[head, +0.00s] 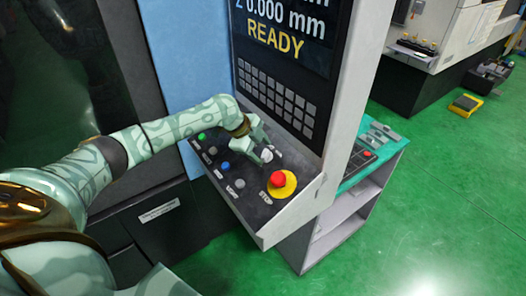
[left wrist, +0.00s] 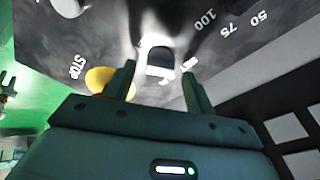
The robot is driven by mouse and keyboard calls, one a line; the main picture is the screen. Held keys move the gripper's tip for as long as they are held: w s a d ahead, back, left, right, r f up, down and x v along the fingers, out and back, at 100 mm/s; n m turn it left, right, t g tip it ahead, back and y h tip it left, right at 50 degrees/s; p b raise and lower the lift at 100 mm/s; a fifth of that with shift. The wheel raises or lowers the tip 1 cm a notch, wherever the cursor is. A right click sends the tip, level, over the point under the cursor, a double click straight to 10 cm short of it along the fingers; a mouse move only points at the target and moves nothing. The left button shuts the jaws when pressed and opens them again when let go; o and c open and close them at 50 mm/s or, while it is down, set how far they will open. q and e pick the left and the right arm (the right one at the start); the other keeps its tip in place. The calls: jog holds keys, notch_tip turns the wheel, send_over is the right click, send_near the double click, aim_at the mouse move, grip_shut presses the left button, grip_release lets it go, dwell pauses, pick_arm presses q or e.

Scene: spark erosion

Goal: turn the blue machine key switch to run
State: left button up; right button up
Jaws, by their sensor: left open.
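The control panel (head: 220,185) slopes below the READY screen beside the machine's blue panel. My left gripper (head: 266,149) is over its right part, open and pointing down. A pale knob (head: 267,155) sits at its fingertips. In the left wrist view this knob (left wrist: 158,62) lies just beyond and between the spread fingers (left wrist: 158,82), near the numbers 100, 75 and 50. Contact cannot be told. Another pale round control (head: 239,183) sits further left on the panel. I cannot tell surely which one is the key switch; no run marking is readable. My right gripper is out of view.
A red stop button (head: 278,179) on a yellow base sits close right of the gripper. Green (head: 201,136) and blue (head: 224,166) buttons line the panel's left side. A grey keypad (head: 276,94) is above. A teal-topped cart (head: 372,150) stands to the right.

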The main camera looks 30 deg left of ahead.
pick_arm(q)
jog(key=shift+x, duration=0.75)
jog(key=c, duration=1)
jog(key=shift+m, duration=0.3)
jog(key=m+g, duration=0.1)
jog(key=m, duration=0.4)
jog(key=shift+b, duration=0.35)
jog(key=m, duration=0.6)
jog(key=shift+w+r+g+y, duration=0.1)
jog(key=shift+g+y, duration=0.2)
jog(key=shift+y, duration=0.1)
jog(key=shift+m, duration=0.3)
